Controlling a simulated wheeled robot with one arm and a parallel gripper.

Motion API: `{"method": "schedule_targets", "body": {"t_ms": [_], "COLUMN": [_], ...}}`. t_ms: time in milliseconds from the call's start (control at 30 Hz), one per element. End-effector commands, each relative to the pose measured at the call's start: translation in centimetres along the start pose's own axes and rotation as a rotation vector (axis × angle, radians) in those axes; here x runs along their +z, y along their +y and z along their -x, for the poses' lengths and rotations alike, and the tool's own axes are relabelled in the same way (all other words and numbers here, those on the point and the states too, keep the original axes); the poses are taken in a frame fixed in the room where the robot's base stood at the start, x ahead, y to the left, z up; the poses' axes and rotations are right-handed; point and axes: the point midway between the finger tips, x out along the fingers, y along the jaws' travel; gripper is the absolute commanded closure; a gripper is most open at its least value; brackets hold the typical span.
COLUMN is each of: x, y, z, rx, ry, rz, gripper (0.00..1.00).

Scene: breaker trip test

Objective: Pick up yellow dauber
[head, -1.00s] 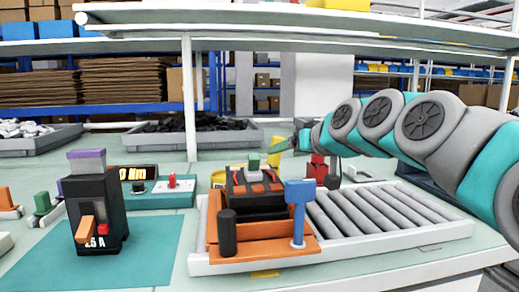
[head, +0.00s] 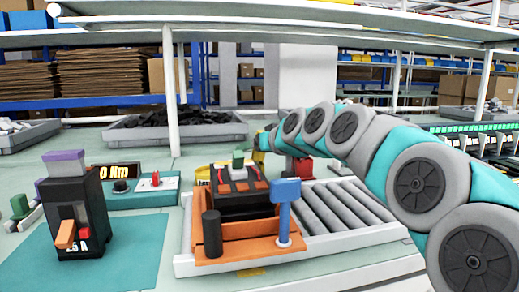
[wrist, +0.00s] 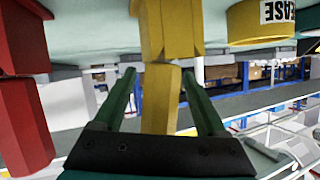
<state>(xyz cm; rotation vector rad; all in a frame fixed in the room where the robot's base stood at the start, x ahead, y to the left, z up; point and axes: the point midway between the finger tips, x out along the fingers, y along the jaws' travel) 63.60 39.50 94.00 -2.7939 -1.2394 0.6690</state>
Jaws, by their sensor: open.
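The yellow dauber (wrist: 160,100) stands between the two green fingers of my gripper (wrist: 159,73) in the wrist view, which looks upside down. The fingers are open, one on each side of it, with a visible gap. The dauber's wider end (wrist: 170,30) meets the pale table surface. In the head view a small yellow part, apparently the dauber (head: 257,142), shows behind the orange fixture at the end of my arm. My fingers are too small and partly hidden there to make out.
A red post-like object (wrist: 18,110) stands beside the dauber. A yellow grease tin (wrist: 275,22) is on the other side. In front are an orange fixture (head: 240,250), a roller conveyor (head: 335,215) and a black 25 A breaker (head: 92,215) on a teal mat (head: 130,262).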

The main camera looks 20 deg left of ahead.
Motion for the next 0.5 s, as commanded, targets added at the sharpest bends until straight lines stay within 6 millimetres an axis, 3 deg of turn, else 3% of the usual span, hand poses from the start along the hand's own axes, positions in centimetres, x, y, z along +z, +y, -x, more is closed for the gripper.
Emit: {"method": "schedule_targets", "body": {"t_ms": [100,500], "x": [0.0,0.01], "y": [-0.01,-0.02], "z": [0.05,0.07], "rx": [0.0,0.0], "ry": [0.0,0.0], "rz": [0.0,0.0], "gripper": [0.27,0.72]}}
